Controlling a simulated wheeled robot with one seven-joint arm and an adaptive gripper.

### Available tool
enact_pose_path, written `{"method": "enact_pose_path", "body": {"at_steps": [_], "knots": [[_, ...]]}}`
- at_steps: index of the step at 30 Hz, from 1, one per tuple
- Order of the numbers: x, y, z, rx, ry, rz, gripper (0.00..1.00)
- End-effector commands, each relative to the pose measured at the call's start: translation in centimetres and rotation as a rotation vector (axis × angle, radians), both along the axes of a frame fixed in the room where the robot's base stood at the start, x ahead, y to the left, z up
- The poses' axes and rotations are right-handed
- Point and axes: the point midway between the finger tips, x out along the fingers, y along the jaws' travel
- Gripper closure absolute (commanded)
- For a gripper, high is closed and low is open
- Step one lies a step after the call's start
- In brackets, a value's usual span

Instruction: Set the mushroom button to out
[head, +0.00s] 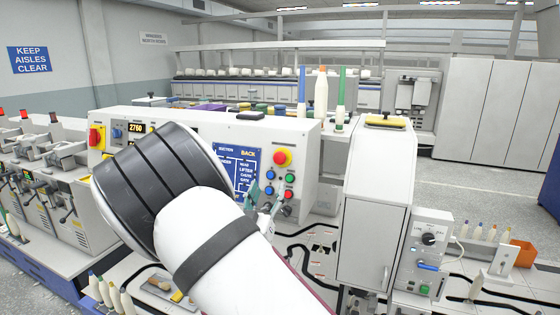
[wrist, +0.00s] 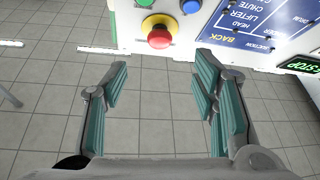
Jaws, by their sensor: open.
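The red mushroom button (head: 282,157) sits on a yellow base on the right part of the white machine panel. In the wrist view the red mushroom button (wrist: 158,38) is at the top middle, seen upside down. My gripper (wrist: 162,66) is open and empty, its teal fingers apart, with the button in line with the gap between them and beyond the tips. In the head view my gripper (head: 262,196) shows small and partly hidden behind my white arm, below and left of the button. I cannot tell whether the button is in or out.
Green, blue and red buttons (head: 290,179) lie below the mushroom button. A blue labelled panel (head: 236,162) is beside it. A green-lettered display (wrist: 300,65) shows in the wrist view. A white cabinet (head: 374,235) stands to the right. Bobbins (head: 321,95) stand behind the panel.

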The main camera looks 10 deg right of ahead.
Motion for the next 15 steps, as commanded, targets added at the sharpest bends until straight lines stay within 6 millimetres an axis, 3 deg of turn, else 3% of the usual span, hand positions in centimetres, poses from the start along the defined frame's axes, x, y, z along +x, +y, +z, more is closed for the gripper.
{"method": "enact_pose_path", "body": {"at_steps": [15], "knots": [[7.8,-4.4,3.7,0.0,-0.001,-0.002,0.46]]}}
